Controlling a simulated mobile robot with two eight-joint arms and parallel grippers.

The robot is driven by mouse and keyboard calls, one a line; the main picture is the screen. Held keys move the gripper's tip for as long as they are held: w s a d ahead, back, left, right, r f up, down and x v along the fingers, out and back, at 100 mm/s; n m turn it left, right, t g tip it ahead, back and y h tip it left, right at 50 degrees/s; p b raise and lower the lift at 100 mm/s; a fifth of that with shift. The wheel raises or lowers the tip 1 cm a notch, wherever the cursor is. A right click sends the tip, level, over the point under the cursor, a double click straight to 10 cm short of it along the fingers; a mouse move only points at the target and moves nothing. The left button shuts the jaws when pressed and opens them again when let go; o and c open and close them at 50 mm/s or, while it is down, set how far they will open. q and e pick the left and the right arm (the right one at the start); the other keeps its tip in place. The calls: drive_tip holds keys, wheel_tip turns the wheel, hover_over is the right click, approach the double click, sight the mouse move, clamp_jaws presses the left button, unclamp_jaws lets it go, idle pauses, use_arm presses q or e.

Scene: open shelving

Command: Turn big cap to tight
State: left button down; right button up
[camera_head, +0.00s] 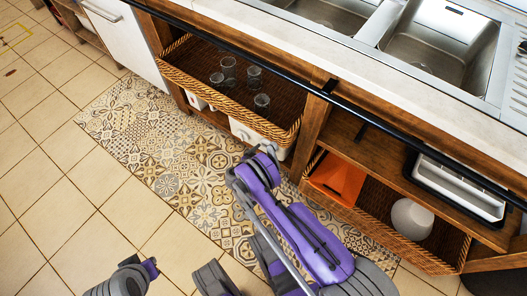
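A white container (241,131) stands low under the wicker tray and is partly hidden by the tray and my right arm. I cannot make out a big cap on it for certain. My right gripper (268,150), at the end of the purple arm, reaches to the container's front. Its fingers are too small and covered to tell whether they are open or touching anything. Part of my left arm shows at the bottom left, over the tiles, far from the container. Its gripper fingers cannot be made out.
A wicker tray (190,72) with several glasses sits above the container. A second wicker tray (447,258) at right holds an orange box (338,181) and a white round vessel (411,219). A black rail (405,131) runs along the counter (290,42). The patterned mat (165,150) is clear at left.

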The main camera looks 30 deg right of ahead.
drive_tip(key=c, duration=0.3)
drive_tip(key=shift+s+m+y, duration=0.1)
drive_tip(key=shift+m+y, duration=0.2)
drive_tip(key=shift+m, duration=0.2)
drive_tip(key=shift+c, duration=0.2)
drive_tip(key=o, duration=1.1)
drive_tip(key=p+v, duration=0.2)
drive_tip(key=v, duration=0.8)
drive_tip(key=shift+s+a, duration=0.3)
drive_tip(key=shift+s, duration=0.05)
